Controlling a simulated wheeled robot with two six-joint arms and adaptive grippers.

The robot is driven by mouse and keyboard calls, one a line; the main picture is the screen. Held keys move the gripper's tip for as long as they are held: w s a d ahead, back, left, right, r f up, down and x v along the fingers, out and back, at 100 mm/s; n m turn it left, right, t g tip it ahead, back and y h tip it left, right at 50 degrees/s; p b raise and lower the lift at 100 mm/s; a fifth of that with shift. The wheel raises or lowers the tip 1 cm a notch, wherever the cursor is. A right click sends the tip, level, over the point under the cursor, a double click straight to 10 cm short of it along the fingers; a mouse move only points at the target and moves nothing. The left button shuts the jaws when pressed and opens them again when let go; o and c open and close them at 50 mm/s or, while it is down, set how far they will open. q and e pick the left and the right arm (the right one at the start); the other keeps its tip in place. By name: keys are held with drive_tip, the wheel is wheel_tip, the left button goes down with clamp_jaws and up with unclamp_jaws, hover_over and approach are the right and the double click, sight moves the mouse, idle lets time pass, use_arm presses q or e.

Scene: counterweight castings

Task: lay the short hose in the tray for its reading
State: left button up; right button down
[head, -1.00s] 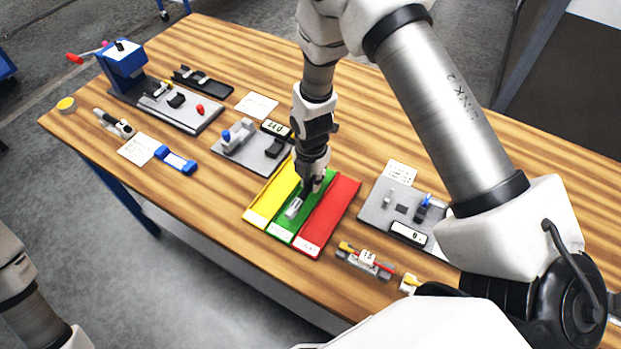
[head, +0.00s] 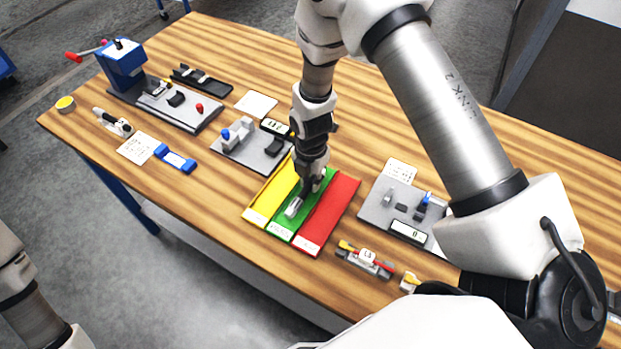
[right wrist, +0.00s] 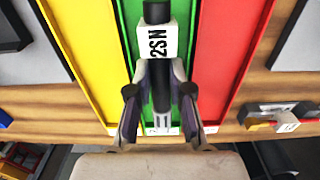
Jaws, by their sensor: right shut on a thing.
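My right gripper (head: 311,186) is over the green lane (head: 318,188) of a three-coloured tray, with the yellow lane (head: 258,206) to its left and the red lane (head: 329,217) to its right. In the right wrist view my right gripper (right wrist: 160,92) is shut on the short hose (right wrist: 156,12), a black piece with a white sleeve marked "2SN". The hose lies lengthwise along the green lane (right wrist: 130,22). I cannot tell whether it touches the lane floor. My left gripper is out of view; only part of its arm shows at the lower left.
A gauge plate with a display (head: 408,232) stands right of the tray, and another grey fixture (head: 247,152) is behind it on the left. A small holder with red and yellow parts (head: 365,262) lies near the front edge. A blue crank device (head: 122,66) stands far left.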

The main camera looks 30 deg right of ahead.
drive_tip(key=shift+f, duration=0.5)
drive_tip(key=c, duration=1)
unclamp_jaws()
drive_tip(key=shift+r, duration=0.15)
wheel_tip(320, 180, up, 7)
drive_tip(key=p, duration=0.5)
